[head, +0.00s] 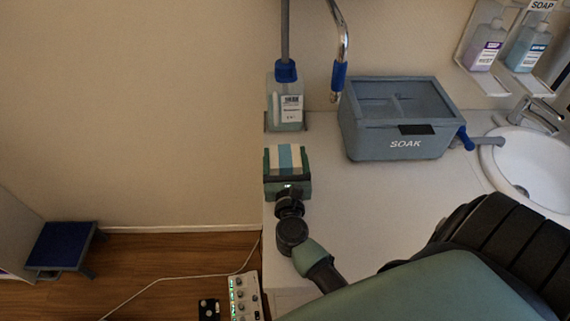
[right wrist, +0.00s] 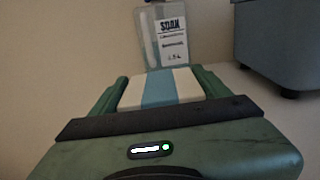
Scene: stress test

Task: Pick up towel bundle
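The towel bundle (head: 285,157) is white with a light blue stripe down its middle. In the head view it is at the left end of the white counter, in front of a bottle. My right gripper (head: 286,162) has one green finger on each side of it. The right wrist view shows the towel bundle (right wrist: 160,88) between the fingers of my right gripper (right wrist: 160,82), very close to both. Whether the fingers press on it cannot be made out. The bundle's underside is hidden. My left gripper is not in view.
A labelled bottle with a blue cap (head: 286,100) stands just behind the bundle. A grey SOAK bin (head: 393,120) stands to the right on the counter (head: 350,200), with a sink (head: 530,165) beyond it. Wall soap dispensers (head: 487,45) hang above. A blue step stool (head: 62,246) is on the floor.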

